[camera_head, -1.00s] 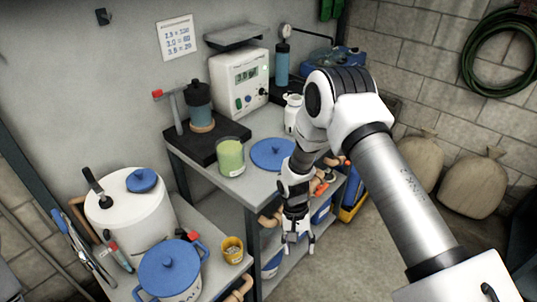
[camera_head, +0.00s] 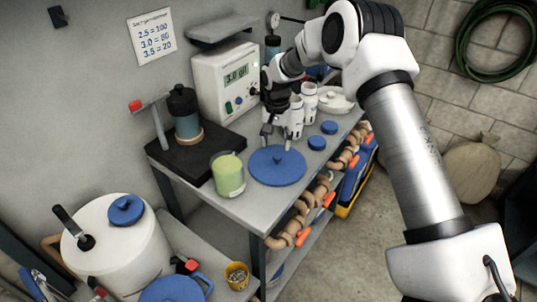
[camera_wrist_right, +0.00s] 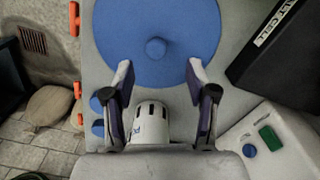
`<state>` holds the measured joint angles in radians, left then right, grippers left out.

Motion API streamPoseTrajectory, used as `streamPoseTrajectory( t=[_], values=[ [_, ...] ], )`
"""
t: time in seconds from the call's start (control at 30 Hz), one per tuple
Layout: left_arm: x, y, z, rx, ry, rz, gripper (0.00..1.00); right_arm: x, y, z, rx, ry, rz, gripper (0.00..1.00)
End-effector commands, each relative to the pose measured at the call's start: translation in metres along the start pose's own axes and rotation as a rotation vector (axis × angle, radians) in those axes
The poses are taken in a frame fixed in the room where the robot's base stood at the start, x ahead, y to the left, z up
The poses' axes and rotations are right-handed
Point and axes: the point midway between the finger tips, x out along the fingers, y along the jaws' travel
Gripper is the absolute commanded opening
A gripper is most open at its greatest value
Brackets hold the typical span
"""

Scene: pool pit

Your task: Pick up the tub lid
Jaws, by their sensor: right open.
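The tub lid (camera_head: 277,166) is a flat blue disc with a small knob in its middle, lying on the grey bench top. It also shows in the right wrist view (camera_wrist_right: 156,22), with its knob ahead of the fingertips. My right gripper (camera_head: 277,140) is over the lid's far edge, fingers pointing down. In the right wrist view my right gripper (camera_wrist_right: 158,72) is open and empty, its two fingertips spread either side of the knob's line. I cannot tell whether the fingertips touch the lid. My left gripper is not in view.
A green jar (camera_head: 228,174) stands left of the lid. Two small blue caps (camera_head: 317,143) lie to its right, with white bottles (camera_head: 296,116) behind. A white meter (camera_head: 225,80) and black stand (camera_head: 195,150) fill the back left. Pipes (camera_head: 300,215) lie on the shelf below.

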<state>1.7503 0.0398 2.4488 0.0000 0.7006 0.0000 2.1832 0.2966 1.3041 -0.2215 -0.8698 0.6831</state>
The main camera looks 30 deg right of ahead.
Motion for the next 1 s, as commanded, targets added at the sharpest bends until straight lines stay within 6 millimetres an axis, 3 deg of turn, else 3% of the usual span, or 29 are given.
streamPoseTrajectory(
  t=[0.4, 0.63, 0.67, 0.8, 1.0],
  values=[
    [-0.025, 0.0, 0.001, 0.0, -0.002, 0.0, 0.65, 0.062, -0.001, -0.005, 0.0, -0.002, 0.002, 0.57],
    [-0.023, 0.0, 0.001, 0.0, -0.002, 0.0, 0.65, 0.067, -0.001, -0.006, 0.0, 0.0, 0.0, 0.57],
    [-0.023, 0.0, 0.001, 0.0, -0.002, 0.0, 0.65, 0.067, -0.001, -0.006, 0.0, 0.0, 0.0, 0.5],
    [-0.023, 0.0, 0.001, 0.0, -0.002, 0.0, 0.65, 0.067, -0.001, -0.006, -0.001, -0.001, 0.0, 0.01],
    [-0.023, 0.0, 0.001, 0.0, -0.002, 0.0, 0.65, 0.067, -0.001, -0.005, -0.001, -0.001, 0.001, 0.0]
  ],
)
